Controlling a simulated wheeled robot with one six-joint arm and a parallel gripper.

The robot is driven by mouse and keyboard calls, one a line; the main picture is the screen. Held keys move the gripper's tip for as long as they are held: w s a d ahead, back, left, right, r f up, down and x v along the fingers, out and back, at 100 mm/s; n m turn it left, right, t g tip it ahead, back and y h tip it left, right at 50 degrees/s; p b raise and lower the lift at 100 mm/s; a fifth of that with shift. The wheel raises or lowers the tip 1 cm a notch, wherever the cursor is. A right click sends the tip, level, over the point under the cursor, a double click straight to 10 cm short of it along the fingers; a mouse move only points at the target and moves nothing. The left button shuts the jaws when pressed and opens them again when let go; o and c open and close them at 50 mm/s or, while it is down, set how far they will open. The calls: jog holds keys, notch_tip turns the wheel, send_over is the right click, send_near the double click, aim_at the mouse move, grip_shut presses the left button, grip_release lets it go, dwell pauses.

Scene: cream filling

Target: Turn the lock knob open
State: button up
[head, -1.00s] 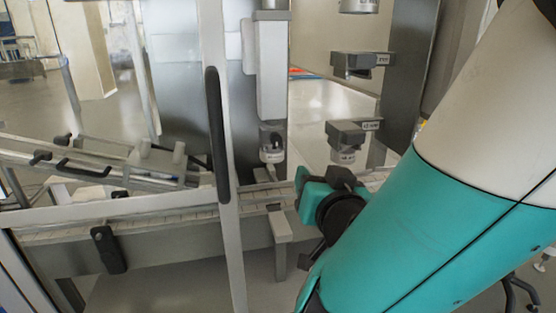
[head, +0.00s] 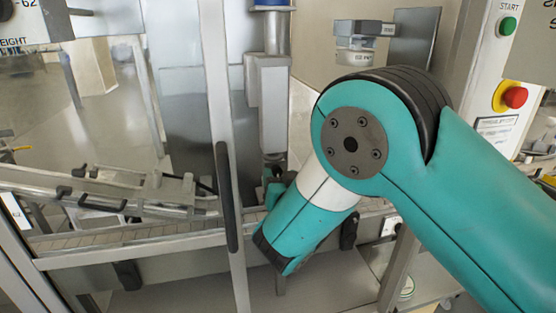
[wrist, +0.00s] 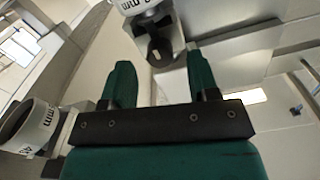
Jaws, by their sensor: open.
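In the wrist view my gripper (wrist: 160,70) is open, with its two teal fingers apart and nothing between them. Just beyond the fingertips is a dark grey fitting with a rounded end (wrist: 160,47), below a white labelled cylinder (wrist: 142,5). It may be the lock knob, but I cannot tell for sure. It appears apart from the fingers. In the head view my arm hides most of the gripper; only a little of it shows by the column's foot (head: 272,165), and the fitting is hidden there.
Another labelled cylinder (wrist: 32,128) is close on the left in the wrist view. In the head view a frame post with a black handle (head: 224,190) stands left of my arm. A conveyor rail (head: 120,250) runs across, and a red button (head: 514,97) is at right.

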jog(key=shift+p+x, duration=0.35)
jog(key=shift+x, duration=0.65)
jog(key=c, duration=0.9)
